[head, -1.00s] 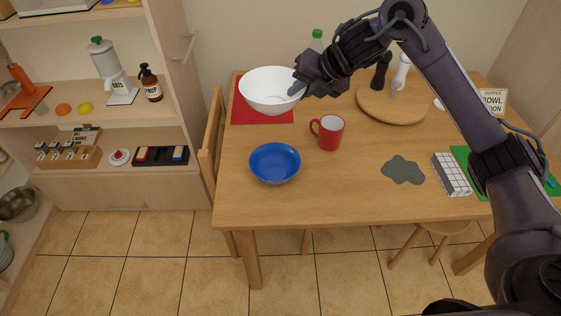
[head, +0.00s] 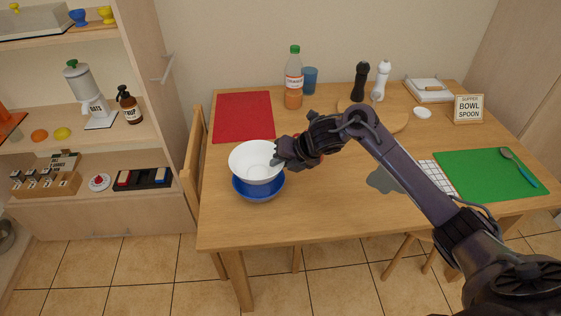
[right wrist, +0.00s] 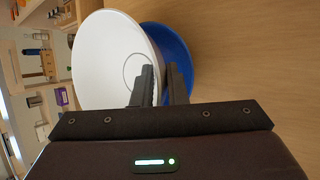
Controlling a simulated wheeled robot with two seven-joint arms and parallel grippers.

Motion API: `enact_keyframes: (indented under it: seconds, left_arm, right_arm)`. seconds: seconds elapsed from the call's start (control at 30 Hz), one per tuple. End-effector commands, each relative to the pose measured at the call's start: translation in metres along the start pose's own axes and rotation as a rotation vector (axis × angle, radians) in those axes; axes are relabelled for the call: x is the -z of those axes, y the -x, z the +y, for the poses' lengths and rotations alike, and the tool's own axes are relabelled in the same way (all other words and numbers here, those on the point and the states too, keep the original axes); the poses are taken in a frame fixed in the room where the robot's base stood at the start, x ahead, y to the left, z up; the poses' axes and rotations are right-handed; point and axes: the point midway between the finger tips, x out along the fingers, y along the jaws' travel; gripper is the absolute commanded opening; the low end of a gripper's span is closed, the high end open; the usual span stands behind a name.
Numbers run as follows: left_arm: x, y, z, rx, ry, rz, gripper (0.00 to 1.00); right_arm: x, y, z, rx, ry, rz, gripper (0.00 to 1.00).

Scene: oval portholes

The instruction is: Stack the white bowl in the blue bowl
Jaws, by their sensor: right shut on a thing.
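The white bowl (head: 256,161) is held by its right rim in my right gripper (head: 283,160), which is shut on it. The bowl is upright, directly over the blue bowl (head: 258,190), which stands on the table. The blue bowl shows below and around the white bowl's lower part. In the right wrist view the white bowl (right wrist: 105,65) is between the fingers (right wrist: 160,85), with the blue bowl (right wrist: 170,52) behind it. I cannot tell whether the two bowls touch. My left gripper is not in view.
A red mat (head: 243,116) lies bare behind the bowls. The red mug (head: 312,146) is mostly hidden behind my right gripper. An orange bottle (head: 294,80) and a blue cup (head: 310,80) stand at the back. A green mat (head: 487,174) lies to the right.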

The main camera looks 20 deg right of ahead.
Motion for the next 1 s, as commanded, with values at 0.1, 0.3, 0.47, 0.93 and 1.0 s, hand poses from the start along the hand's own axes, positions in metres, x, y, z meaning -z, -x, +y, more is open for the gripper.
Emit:
enact_keyframes:
  seconds: [0.1,0.3,0.47,0.93,1.0]
  left_arm:
    - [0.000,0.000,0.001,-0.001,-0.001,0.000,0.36]
    - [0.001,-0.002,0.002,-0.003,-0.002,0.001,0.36]
    - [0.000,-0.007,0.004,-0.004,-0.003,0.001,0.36]
    - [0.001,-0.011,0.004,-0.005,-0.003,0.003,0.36]
    - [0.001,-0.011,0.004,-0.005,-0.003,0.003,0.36]
  right_arm:
    - [-0.001,0.000,0.001,-0.003,0.000,-0.004,0.00]
    - [0.000,-0.002,-0.001,-0.002,0.001,-0.004,0.00]
    - [0.002,-0.006,-0.004,-0.002,0.001,-0.004,0.00]
    - [0.004,-0.009,-0.006,-0.001,0.001,-0.002,0.35]
    - [0.004,-0.010,-0.006,-0.001,0.001,-0.002,0.35]
